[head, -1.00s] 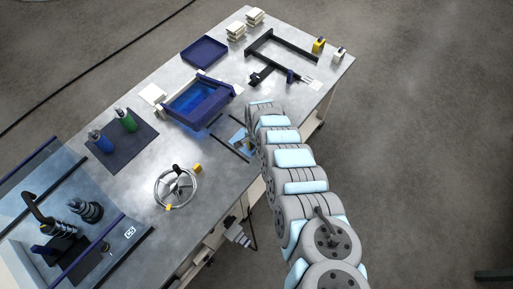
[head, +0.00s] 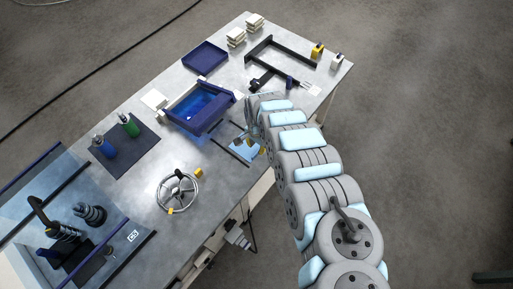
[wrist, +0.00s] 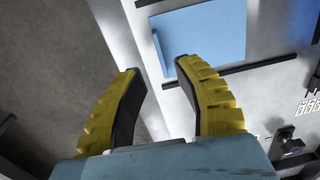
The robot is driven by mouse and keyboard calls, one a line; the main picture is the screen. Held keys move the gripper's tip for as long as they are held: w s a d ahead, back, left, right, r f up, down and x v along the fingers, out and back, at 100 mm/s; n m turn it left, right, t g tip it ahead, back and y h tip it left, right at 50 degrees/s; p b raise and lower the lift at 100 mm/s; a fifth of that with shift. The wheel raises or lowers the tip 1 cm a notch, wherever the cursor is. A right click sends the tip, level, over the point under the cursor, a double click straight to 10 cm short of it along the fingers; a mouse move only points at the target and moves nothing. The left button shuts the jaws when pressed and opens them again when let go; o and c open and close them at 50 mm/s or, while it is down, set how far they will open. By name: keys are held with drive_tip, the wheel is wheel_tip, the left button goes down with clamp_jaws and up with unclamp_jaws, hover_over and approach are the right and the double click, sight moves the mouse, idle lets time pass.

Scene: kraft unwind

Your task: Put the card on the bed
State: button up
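My gripper (wrist: 158,68) has its two yellow-ridged fingers spread, with nothing visible between them. In the head view, its yellow fingers (head: 262,144) show at the table's near edge, partly behind my arm. A flat pale blue panel (wrist: 208,32) lies on the table just beyond the fingertips, between two black strips. A thin pale blue strip stands along its left side. The panel also shows in the head view (head: 240,149). I cannot tell whether this panel is the card or the bed. A small white card-like piece (head: 314,89) lies at the far right.
A blue open-topped box (head: 198,107) stands behind the panel. A steel handwheel (head: 177,191) with a yellow block (head: 199,172) is to the left. A black frame (head: 280,60), a dark blue tray (head: 205,55) and white stacks (head: 236,37) lie farther back. Bare floor borders the table.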

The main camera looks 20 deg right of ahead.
wheel_tip(320, 180, up, 6)
drive_tip(key=shift+d+f+p, duration=0.1)
drive_tip(key=shift+p, duration=0.6)
idle(0.3)
